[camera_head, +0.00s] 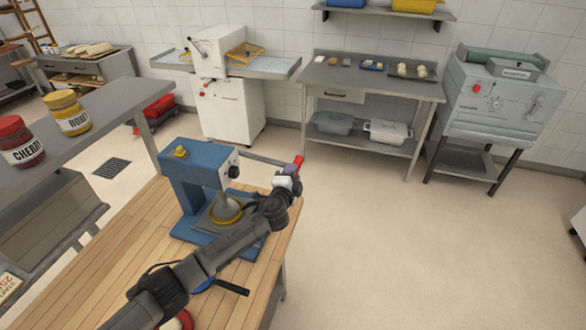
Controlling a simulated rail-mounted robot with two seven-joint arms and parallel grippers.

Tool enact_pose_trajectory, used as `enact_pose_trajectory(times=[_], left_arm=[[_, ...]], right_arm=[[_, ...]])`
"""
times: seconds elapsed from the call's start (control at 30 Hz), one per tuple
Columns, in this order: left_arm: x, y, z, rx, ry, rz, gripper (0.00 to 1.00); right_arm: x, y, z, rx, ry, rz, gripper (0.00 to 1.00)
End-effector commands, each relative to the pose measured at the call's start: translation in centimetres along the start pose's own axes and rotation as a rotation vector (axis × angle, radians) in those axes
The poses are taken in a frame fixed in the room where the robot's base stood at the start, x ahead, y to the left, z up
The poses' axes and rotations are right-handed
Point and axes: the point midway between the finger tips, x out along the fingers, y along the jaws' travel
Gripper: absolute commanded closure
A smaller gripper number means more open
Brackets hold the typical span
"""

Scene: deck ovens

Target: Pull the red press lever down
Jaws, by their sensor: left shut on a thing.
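The blue press (186,157) stands on the wooden worktop, with a round plate (226,211) under its head. A grey lever bar runs from the right of its head and ends in the red press lever grip (298,162). The bar looks near level, tilting slightly down toward the grip. My left arm reaches across the front of the press. My left gripper (290,176) is at the red grip and shut on it. The fingers are small and partly hidden by the wrist. My right gripper is not in view.
The wooden worktop (113,240) has a dark-handled tool (232,288) near my arm. Jars labelled cherry (20,145) and honey (68,113) stand on a grey shelf at left. A steel table (370,84) and machines line the back wall.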

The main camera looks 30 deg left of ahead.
Motion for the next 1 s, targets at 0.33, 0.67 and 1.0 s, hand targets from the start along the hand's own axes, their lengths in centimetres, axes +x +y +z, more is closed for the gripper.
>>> enact_pose_trajectory(times=[0.33,0.67,1.0], left_arm=[[-0.1,2.8,0.8,0.093,0.005,0.001,1.00],[-0.1,3.1,1.0,0.106,0.004,0.003,1.00],[-0.1,3.1,1.1,0.105,0.002,0.004,0.50]], right_arm=[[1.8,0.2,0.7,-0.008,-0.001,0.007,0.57],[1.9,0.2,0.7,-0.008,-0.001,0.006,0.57],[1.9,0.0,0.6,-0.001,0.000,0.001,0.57]])
